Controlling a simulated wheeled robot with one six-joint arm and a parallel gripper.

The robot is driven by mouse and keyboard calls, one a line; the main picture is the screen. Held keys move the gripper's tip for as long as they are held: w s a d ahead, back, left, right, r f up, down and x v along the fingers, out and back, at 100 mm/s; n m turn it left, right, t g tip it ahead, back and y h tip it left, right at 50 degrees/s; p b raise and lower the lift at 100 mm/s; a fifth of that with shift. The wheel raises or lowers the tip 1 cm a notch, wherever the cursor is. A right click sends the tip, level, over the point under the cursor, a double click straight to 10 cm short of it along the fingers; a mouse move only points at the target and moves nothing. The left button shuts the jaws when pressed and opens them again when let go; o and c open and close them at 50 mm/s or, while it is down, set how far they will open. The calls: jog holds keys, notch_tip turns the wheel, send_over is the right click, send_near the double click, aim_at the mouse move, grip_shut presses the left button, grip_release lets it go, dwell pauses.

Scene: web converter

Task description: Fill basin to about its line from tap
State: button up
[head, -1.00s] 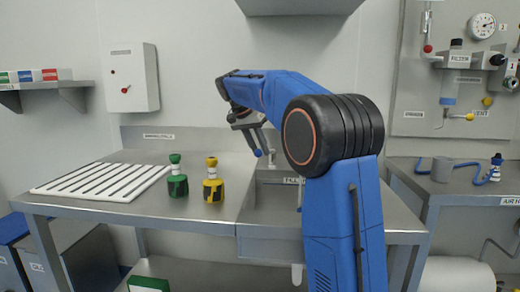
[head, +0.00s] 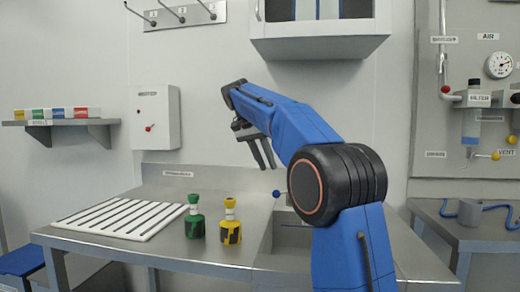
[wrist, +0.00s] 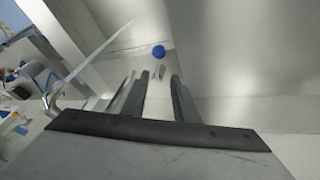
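The tap's blue ball knob (head: 276,194) stands above the steel counter, left of my arm. A blue ball also shows in the wrist view (wrist: 158,51), just beyond my fingertips. My gripper (head: 264,167) is above the knob, apart from it. Its two fingers (wrist: 160,75) are parted, with nothing between them. The basin (head: 291,238) shows only in part as a steel recess at the counter's right. My arm hides much of it; its line and water level cannot be seen. A curved metal tube (wrist: 58,98), possibly the tap spout, is left of the fingers.
A green bottle (head: 195,218) and a yellow bottle (head: 230,222) stand on the counter left of the basin. A white slatted rack (head: 122,216) lies farther left. A wall cabinet (head: 318,40) hangs above my arm. A side bench (head: 470,232) is at right.

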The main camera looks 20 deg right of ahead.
jog(key=shift+v, duration=2.95)
